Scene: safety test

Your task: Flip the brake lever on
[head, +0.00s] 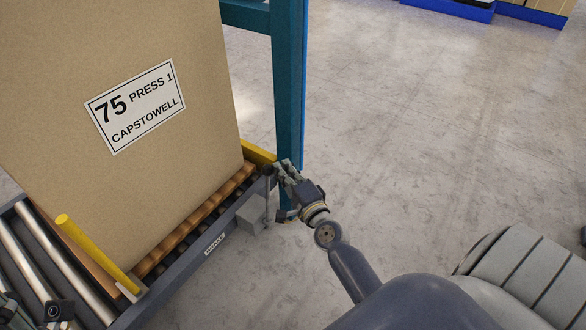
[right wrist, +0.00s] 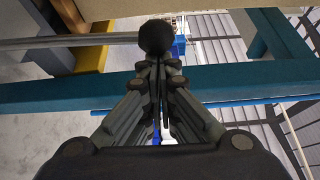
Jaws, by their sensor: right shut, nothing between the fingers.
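The brake lever is a thin grey rod with a dark ball knob (head: 268,169), standing roughly upright beside a grey box (head: 251,213) on the conveyor's side rail. A "BRAKE" label (head: 215,244) is on the rail. My right gripper (head: 281,170) is shut and empty, with its fingertips close to the knob on its right side. In the right wrist view the knob (right wrist: 155,37) is just beyond the shut fingertips (right wrist: 157,62); I cannot tell whether they touch. Part of my left gripper (head: 8,312) shows at the bottom left corner; its fingers are mostly cut off.
A large cardboard box (head: 120,190) labelled "75 PRESS 1 CAPSTOWELL" stands on the roller conveyor (head: 20,245). A blue-teal post (head: 290,90) rises just behind my right gripper. The floor to the right is open.

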